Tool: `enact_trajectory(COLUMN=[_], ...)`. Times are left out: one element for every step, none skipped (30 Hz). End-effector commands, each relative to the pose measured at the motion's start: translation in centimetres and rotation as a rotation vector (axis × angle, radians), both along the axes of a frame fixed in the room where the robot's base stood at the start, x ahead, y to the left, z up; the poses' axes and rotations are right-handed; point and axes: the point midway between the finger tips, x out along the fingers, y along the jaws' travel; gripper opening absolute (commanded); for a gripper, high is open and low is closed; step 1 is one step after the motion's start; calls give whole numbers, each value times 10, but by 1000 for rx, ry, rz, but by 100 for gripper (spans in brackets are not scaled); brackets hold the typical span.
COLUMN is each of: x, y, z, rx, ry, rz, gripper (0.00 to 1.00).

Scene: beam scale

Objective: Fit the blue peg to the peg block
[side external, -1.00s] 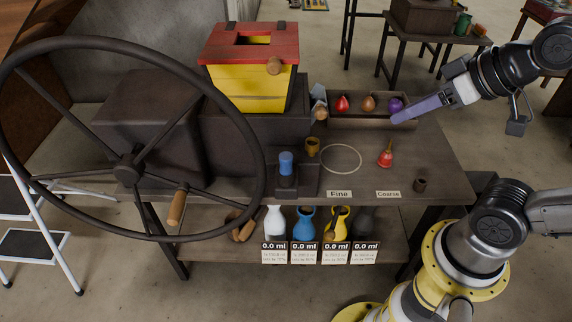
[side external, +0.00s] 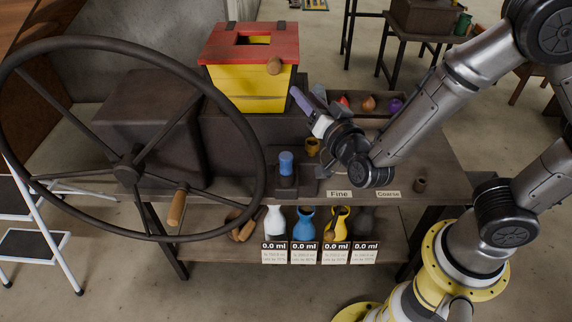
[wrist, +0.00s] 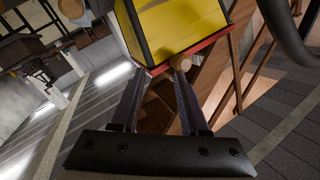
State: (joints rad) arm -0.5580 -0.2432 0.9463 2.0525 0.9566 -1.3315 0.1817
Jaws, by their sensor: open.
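A blue peg (side external: 286,163) stands upright at the front of the table, left of the middle. It sits on or in a small dark block (side external: 286,183), which looks like the peg block; I cannot tell how deep the peg goes. My gripper (side external: 297,93) is open and empty, above and behind the peg, near the right side of the yellow box. In the wrist view my gripper (wrist: 157,78) has its two fingers apart with nothing held. The peg does not show in the wrist view.
The yellow box (side external: 250,90) with a red lid (side external: 222,43) and a wooden knob (side external: 274,66) is close to my fingers. A large wheel (side external: 127,168) stands at left. A brass cup (side external: 312,146) is right of the peg. My arm covers the table's right middle.

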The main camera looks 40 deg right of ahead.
Motion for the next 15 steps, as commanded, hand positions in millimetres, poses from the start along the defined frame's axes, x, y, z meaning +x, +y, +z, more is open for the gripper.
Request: enact_trajectory(x=[-12,-20,-33,-42,-51,-63,-70,-77,-84,-89,-93,-97,-98,-99,-99], y=[11,16,23,28,32,37,41,44,48,51,54,58,61,64,66], z=[-29,-43,-60,-73,-85,-100,-112,-124,-136,-143,-148,-152,-153,-154,-154], rx=[-74,-121,-186,-235,-280,-335,-370,-397,-430,-451,-466,-481,-486,-487,-486], ry=[12,10,10,12,18,31,48,68,90,101,110,117,117,116,113], rz=[-3,-6,-2,8,22,46,69,93,127,152,172,194,205,214,222], gripper=[44,44,44,44,44,44,44,44,44,44,44,44,44,44,44])
